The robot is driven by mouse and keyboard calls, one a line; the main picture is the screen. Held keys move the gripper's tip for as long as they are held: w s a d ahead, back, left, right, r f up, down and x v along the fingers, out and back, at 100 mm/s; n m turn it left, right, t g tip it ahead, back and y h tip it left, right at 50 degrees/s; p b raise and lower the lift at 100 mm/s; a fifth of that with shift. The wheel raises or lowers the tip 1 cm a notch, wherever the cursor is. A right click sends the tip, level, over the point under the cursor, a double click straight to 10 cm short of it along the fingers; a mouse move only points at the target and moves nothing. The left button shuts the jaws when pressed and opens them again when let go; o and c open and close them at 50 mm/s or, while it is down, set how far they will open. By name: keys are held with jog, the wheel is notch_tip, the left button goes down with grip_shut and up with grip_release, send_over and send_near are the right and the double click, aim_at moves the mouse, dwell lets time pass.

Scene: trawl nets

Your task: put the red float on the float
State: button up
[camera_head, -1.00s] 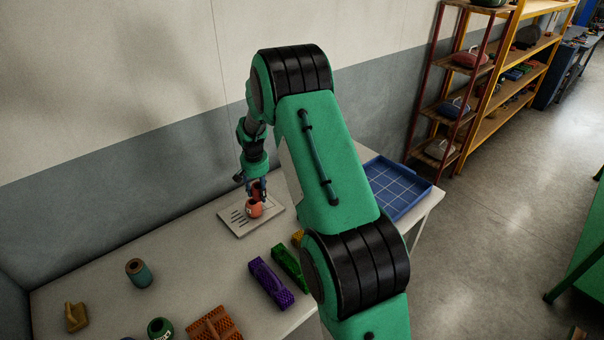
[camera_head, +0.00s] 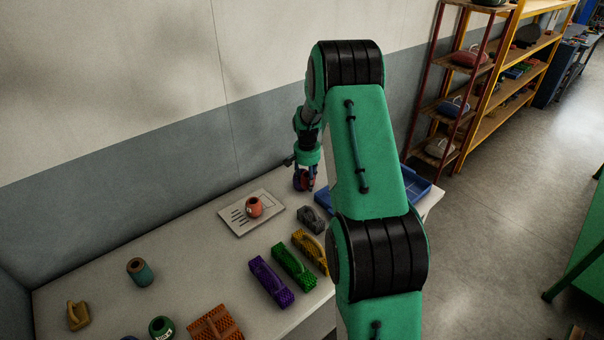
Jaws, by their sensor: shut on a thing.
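My gripper (camera_head: 304,186) is shut on a small red float (camera_head: 300,181), held above the back part of the table near the blue tray. The fingers hide part of it. An orange-red float (camera_head: 254,207) with a dark hole or mark sits on a white printed sheet (camera_head: 237,222), left of and below my gripper in the picture. The held float is apart from it. A green float (camera_head: 161,327) with a white label stands at the table's front edge, partly cut off.
A blue tray (camera_head: 421,186) lies partly behind my arm. A teal spool (camera_head: 140,272), tan tool (camera_head: 78,316) and orange block (camera_head: 215,325) are at left. The left table middle is clear.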

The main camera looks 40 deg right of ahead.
jog(key=w+d, duration=0.2)
jog(key=w, duration=0.2)
jog(key=w+d+f+b, duration=0.1)
jog(key=w+d, duration=0.2)
jog(key=w, duration=0.2)
jog(key=w+d, duration=0.3)
jog(key=w, duration=0.1)
jog(key=shift+w+d+f, duration=0.25)
jog(key=shift+w, duration=0.1)
jog(key=shift+f, duration=0.15)
jog(key=shift+f+b, duration=0.55)
jog(key=shift+f, duration=1.05)
jog(key=shift+f, duration=0.1)
jog(key=o, duration=1.1)
